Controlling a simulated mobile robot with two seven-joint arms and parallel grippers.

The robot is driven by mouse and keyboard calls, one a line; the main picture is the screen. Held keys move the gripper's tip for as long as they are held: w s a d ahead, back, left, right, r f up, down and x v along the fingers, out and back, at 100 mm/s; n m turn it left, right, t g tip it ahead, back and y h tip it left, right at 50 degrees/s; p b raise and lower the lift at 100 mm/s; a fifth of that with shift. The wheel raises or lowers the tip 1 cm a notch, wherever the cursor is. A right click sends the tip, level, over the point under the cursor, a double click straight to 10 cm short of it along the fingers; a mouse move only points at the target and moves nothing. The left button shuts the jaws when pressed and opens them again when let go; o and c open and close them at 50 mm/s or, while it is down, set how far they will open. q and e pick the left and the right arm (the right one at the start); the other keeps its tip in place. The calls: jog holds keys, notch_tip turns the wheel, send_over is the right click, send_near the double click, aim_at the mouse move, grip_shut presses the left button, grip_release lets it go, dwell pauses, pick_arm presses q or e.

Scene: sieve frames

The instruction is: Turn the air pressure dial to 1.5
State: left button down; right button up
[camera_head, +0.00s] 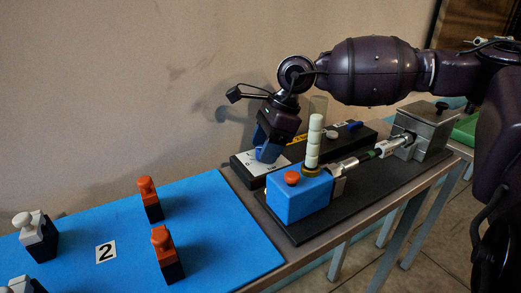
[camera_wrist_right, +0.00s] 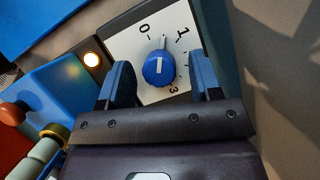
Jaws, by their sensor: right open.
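The air pressure dial is a round blue knob (camera_wrist_right: 158,70) with a white mark, on a white scale plate (camera_wrist_right: 128,47) in the right wrist view. The mark points up in the picture, between the printed 0 and 1. The plate also shows in the head view (camera_head: 248,163), where my gripper hides the knob. My right gripper (camera_head: 267,153) points down over the plate. Its blue fingers are open, one on each side of the knob in the wrist view (camera_wrist_right: 159,64), with gaps visible. My left gripper is not in view.
A blue box (camera_head: 300,199) with a red button (camera_head: 292,178) and a stack of pale cylinders (camera_head: 314,140) stand close beside the gripper. A lit round lamp (camera_wrist_right: 91,60) sits beside the plate. A blue mat (camera_head: 215,230) with red and white knobbed blocks lies left. The wall is close behind.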

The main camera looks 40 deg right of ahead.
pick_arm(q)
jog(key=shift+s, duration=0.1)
pick_arm(e)
jog(key=shift+a, duration=0.1)
jog(key=c, duration=0.9)
jog(key=shift+c, duration=0.2)
jog(key=m+t, duration=0.1)
jog(key=m, duration=0.2)
jog(key=shift+s+h+p, duration=0.1)
jog(key=shift+h+p, duration=0.2)
jog(key=shift+h, duration=0.1)
jog(key=m+h, duration=0.1)
jog(key=m, duration=0.1)
jog(key=m+t, duration=0.1)
jog(key=m, duration=0.2)
jog(key=shift+a+f+h, duration=0.1)
jog(key=shift+f+h, duration=0.05)
jog(key=shift+h, duration=0.25)
jog(key=m+h+b, duration=0.1)
jog(key=m, duration=0.2)
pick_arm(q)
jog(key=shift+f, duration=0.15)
pick_arm(e)
jog(key=shift+m, duration=0.4)
